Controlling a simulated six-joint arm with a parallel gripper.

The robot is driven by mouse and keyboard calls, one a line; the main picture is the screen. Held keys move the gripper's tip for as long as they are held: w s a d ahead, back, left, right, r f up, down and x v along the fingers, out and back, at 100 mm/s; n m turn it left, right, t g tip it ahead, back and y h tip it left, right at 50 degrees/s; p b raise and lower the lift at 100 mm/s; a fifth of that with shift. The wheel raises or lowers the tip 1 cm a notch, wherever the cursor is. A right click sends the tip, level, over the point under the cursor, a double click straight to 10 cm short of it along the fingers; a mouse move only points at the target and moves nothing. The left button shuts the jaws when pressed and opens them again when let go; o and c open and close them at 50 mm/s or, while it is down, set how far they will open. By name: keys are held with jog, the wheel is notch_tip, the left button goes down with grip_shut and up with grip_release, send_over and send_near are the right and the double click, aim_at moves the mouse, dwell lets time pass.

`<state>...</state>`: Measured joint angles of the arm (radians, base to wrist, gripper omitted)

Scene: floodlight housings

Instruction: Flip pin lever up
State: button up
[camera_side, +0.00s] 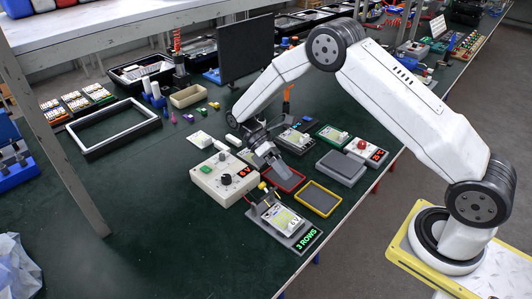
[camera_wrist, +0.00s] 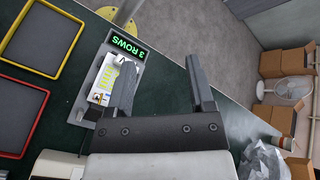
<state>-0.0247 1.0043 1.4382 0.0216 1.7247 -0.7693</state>
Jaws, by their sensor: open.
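A grey fixture plate with a green "3 ROWS" display (camera_side: 309,240) lies near the table's front edge. On it sits a pale floodlight housing with yellow-green rows (camera_side: 283,217); small red and yellow parts stand at its left end. In the wrist view the housing (camera_wrist: 103,76) is at the left, partly hidden behind my left finger. My gripper (camera_wrist: 160,78) is open with nothing between its fingers. In the side view my gripper (camera_side: 281,172) hangs over the red-framed tray, behind the fixture and apart from it. I cannot make out the pin lever clearly.
A red-framed tray (camera_side: 298,181) and a yellow-framed tray (camera_side: 338,205) lie beside the fixture. A white control box (camera_side: 205,186) with a green button and black knob stands to the left. A grey block (camera_side: 341,171) is to the right.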

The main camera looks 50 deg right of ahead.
jog(key=s+r, duration=0.2)
jog(key=s, duration=0.4)
jog(key=shift+s+r, duration=0.25)
jog(key=shift+r, duration=0.15)
jog(key=shift+d, duration=0.1)
jog(key=w+f+m+t, duration=0.2)
jog(key=w+m+t, duration=0.1)
jog(key=w, duration=0.5)
jog(key=w+f+m+t, duration=0.3)
jog(key=w+m, duration=0.3)
jog(key=w, duration=0.3)
jog(key=shift+w+a+t, duration=0.15)
jog(key=shift+a+t, duration=0.05)
jog(key=shift+t, duration=0.5)
jog(key=shift+f, duration=0.1)
jog(key=shift+x, duration=3.85)
grip_shut()
